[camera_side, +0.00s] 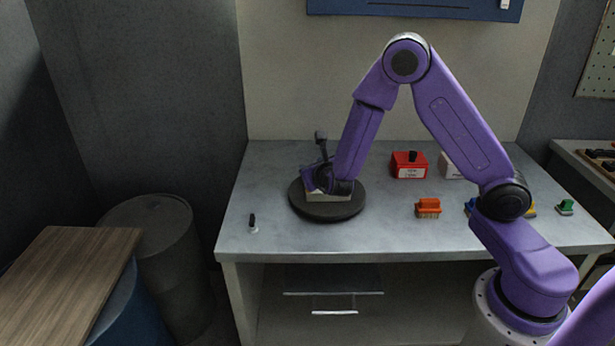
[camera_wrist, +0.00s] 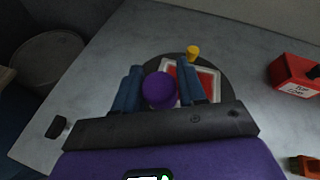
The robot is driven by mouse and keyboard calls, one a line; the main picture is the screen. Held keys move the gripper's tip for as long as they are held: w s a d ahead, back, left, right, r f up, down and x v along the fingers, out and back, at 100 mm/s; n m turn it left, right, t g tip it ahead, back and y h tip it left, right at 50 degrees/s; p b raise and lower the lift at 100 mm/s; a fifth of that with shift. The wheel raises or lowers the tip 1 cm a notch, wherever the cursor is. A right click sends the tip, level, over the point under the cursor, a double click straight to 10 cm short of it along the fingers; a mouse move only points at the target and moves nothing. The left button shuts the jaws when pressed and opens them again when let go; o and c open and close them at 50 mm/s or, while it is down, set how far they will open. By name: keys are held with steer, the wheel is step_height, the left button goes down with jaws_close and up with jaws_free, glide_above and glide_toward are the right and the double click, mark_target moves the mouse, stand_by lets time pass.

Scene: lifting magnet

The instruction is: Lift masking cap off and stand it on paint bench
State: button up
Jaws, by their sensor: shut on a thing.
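A purple round cap (camera_wrist: 159,90) sits between the two blue fingers of my gripper (camera_wrist: 160,86) in the wrist view; the gripper is shut on it. Behind it is a red panel in a white frame (camera_wrist: 207,77), on a dark round turntable (camera_wrist: 232,88). I cannot tell whether the purple cap still touches the panel. A yellow cap (camera_wrist: 193,51) stands at the panel's far edge, apart from my fingers. In the side view my gripper (camera_side: 325,186) is low over the turntable (camera_side: 327,211), and the purple cap is hard to make out. The paint bench (camera_side: 290,239) lies underneath.
A small black-topped object (camera_side: 252,222) stands at the bench's left. A red box (camera_side: 409,165), a white box (camera_side: 452,167), an orange brush (camera_side: 428,208) and a green brush (camera_side: 565,207) stand to the right. The bench is bare between the turntable and the black-topped object.

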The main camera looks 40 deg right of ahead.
steer(key=s+r, duration=0.7)
steer(key=s, duration=0.4)
steer(key=s+d+f+m+g+h, duration=0.4)
steer(key=s+d+m+g+h, duration=0.2)
steer(key=s+d+m+g, duration=0.4)
steer(key=s+a+f+m+g+y, duration=0.2)
steer(key=s+m+g, duration=0.6)
steer(key=s+m, duration=0.3)
glide_above(405, 223)
step_height(405, 223, down, 8)
steer(key=shift+f, duration=0.25)
steer(key=shift+w+d+f, duration=0.3)
steer(key=shift+w+f, duration=0.25)
steer(key=shift+f, duration=0.1)
steer(key=shift+w+f, duration=0.1)
steer(key=shift+f, duration=1.5)
